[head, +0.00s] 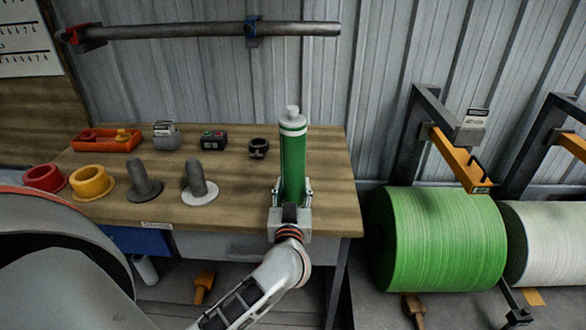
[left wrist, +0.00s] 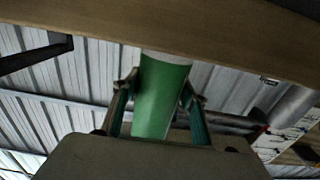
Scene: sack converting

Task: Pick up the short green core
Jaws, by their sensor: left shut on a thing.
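The short green core (head: 293,165) stands upright as a green cylinder with white bands near its top. A pale knob (head: 292,112) shows above it. My left gripper (head: 292,192) is shut on the lower part of the core, at the table's front right area. The left wrist view shows the green core (left wrist: 163,95) between the two fingers (left wrist: 160,105), with a pale band at its upper end. The core's bottom is hidden by the gripper, so I cannot tell whether it touches the table. My right gripper is not in view.
The wooden table (head: 235,213) holds a red ring (head: 44,178), a yellow ring (head: 91,182), two grey posts on discs (head: 199,183), an orange tray (head: 105,146) and a black clamp (head: 258,147). A large green roll (head: 438,240) stands right of the table. A horizontal bar (head: 180,31) runs above.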

